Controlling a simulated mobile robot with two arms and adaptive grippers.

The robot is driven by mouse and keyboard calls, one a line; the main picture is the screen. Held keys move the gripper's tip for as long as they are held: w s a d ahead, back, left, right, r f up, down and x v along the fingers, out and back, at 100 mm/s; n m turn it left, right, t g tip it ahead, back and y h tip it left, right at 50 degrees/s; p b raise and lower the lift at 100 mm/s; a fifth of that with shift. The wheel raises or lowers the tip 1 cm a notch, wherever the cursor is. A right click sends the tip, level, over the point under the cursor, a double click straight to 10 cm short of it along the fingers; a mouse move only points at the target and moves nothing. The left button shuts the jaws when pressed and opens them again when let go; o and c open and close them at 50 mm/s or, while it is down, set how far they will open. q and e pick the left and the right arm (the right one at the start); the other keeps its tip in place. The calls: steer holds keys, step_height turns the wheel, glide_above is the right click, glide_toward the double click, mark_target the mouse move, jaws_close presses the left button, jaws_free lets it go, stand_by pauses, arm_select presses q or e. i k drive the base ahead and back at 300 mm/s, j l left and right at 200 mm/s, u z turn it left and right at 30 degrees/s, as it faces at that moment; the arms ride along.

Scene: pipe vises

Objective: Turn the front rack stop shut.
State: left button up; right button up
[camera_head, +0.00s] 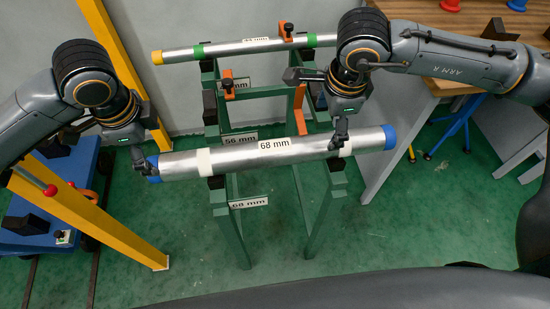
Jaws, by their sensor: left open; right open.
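A green rack (242,235) holds a silver pipe (225,160) labelled "68 mm", with blue end caps and white bands, across its front. An orange stop (300,112) stands upright just behind this pipe, right of its label. Another orange stop (228,82) with a dark knob sits farther back on the left. Which one is the front rack stop I cannot tell for certain. My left gripper (149,165) is open at the pipe's left blue cap. My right gripper (340,136) is open over the pipe near its right white band. Contact with the pipe is unclear.
A thinner pipe (225,49) with green bands lies at the back, with an orange stop (286,31) by it. A yellow post (90,218) and a blue cart (60,195) stand left. A workbench (400,125) stands right. Green floor in front is clear.

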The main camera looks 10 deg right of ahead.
mark_target(300, 91)
steer(key=k, duration=1)
